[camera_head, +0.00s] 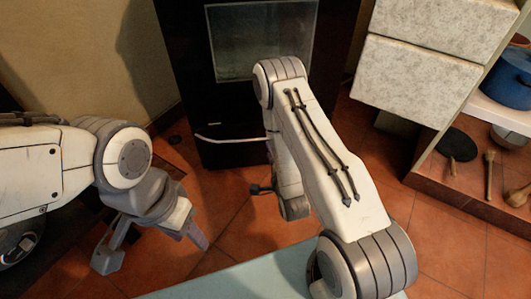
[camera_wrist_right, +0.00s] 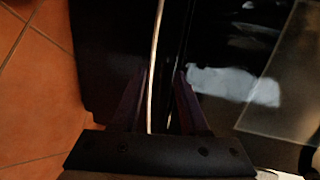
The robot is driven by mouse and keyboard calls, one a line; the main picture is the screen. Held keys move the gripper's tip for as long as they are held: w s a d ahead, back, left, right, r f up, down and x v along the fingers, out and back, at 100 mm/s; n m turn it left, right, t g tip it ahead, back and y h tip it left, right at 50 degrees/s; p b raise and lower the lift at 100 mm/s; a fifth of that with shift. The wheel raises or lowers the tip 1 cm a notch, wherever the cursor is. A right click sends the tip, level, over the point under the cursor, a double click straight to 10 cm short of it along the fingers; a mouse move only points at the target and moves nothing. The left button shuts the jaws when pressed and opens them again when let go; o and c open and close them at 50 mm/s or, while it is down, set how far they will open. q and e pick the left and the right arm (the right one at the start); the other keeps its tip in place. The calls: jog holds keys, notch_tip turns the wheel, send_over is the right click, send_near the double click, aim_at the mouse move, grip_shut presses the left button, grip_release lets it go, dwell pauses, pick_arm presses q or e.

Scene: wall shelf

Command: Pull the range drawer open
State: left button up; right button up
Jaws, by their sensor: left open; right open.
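The black range (camera_head: 190,60) stands ahead in the head view. Its drawer (camera_head: 225,157) is the low dark front panel, which looks shut. A thin pale bar handle (camera_head: 225,139) crosses it, its right part hidden behind my right arm. In the right wrist view, the handle (camera_wrist_right: 154,60) runs upright between the two dark fingers of my right gripper (camera_wrist_right: 163,78). Those fingers are apart, one on each side of the bar; I cannot tell whether either touches it. My left gripper (camera_head: 150,247) is open and empty, low at the left, away from the range.
White speckled cabinet drawers (camera_head: 420,80) stand right of the range. A shelf at the right holds a blue pot (camera_head: 508,80); a dark pan (camera_head: 457,144) and wooden utensils lie below. Tiled floor (camera_head: 225,215) in front of the range is partly clear.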

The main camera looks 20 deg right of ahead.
jog(key=shift+m, duration=0.3)
jog(key=b+x, duration=0.1)
jog(key=x, duration=0.2)
jog(key=b+x, duration=0.2)
jog(key=x, duration=0.2)
jog(key=f+b+x, duration=0.1)
jog(key=b+x, duration=0.1)
jog(key=x, duration=0.1)
jog(key=shift+d, duration=0.4)
pick_arm(q)
notch_tip(320, 180, down, 6)
jog(key=shift+f, duration=0.2)
pick_arm(e)
grip_shut()
jog(key=shift+f, duration=0.1)
